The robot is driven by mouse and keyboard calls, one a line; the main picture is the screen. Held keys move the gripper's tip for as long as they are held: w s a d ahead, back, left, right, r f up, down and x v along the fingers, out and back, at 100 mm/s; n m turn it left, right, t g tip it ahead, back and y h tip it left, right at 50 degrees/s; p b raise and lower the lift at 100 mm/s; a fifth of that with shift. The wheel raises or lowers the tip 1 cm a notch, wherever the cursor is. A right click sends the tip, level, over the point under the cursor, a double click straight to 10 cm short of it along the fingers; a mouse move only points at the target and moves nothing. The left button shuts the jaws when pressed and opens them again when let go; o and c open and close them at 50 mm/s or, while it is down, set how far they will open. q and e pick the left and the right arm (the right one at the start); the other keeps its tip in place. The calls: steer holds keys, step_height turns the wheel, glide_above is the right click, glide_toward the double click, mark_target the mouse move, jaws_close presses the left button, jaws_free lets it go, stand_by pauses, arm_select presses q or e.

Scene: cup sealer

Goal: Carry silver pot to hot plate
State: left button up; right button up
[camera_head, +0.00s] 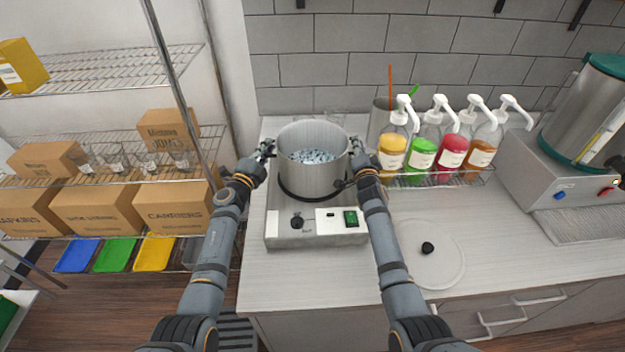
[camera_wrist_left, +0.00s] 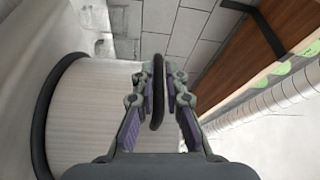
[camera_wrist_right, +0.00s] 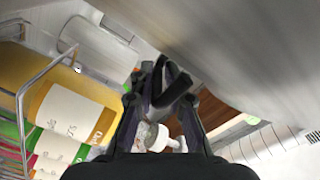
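The silver pot (camera_head: 312,178) stands upright on the hot plate (camera_head: 285,232), with pale and dark bits inside. A black ring circles its lower end. I cannot tell whether its base fully touches the plate. My left gripper (camera_head: 264,152) is at the pot's left handle. In the left wrist view the black handle (camera_wrist_left: 157,95) runs between the fingers, with a narrow gap on one side. My right gripper (camera_head: 358,150) is at the pot's right side. In the right wrist view a dark handle (camera_wrist_right: 172,85) crosses between its fingers; contact is unclear.
Several pump bottles (camera_head: 436,150) stand in a wire rack close to my right gripper. A round translucent disc (camera_head: 436,268) with a black knob lies on the counter. The sealer-like steel dispenser (camera_head: 590,115) stands far right. Wire shelves with boxes (camera_head: 98,212) are at left.

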arm_select(q)
steer(key=shift+o, duration=1.2)
steer(key=shift+r, duration=0.15)
arm_select(e)
steer(key=shift+o, duration=1.2)
arm_select(q)
steer(key=shift+o, duration=0.7)
steer(key=shift+s+r, duration=0.1)
steer(key=shift+s, duration=0.1)
arm_select(e)
steer(key=shift+o, duration=0.7)
steer(key=shift+s+r, duration=0.15)
steer(key=shift+s, duration=0.05)
arm_select(q)
steer(key=shift+s+r, duration=0.1)
steer(key=shift+s, duration=0.1)
arm_select(e)
steer(key=shift+s+r, duration=0.15)
steer(key=shift+s, duration=0.05)
arm_select(q)
steer(key=shift+a+f, duration=0.2)
arm_select(e)
steer(key=shift+w, duration=0.2)
steer(key=shift+s, duration=0.15)
arm_select(q)
steer(key=v, duration=1.1)
steer(key=shift+s, duration=0.4)
arm_select(e)
steer(key=s, duration=1.1)
steer(key=shift+s, duration=0.35)
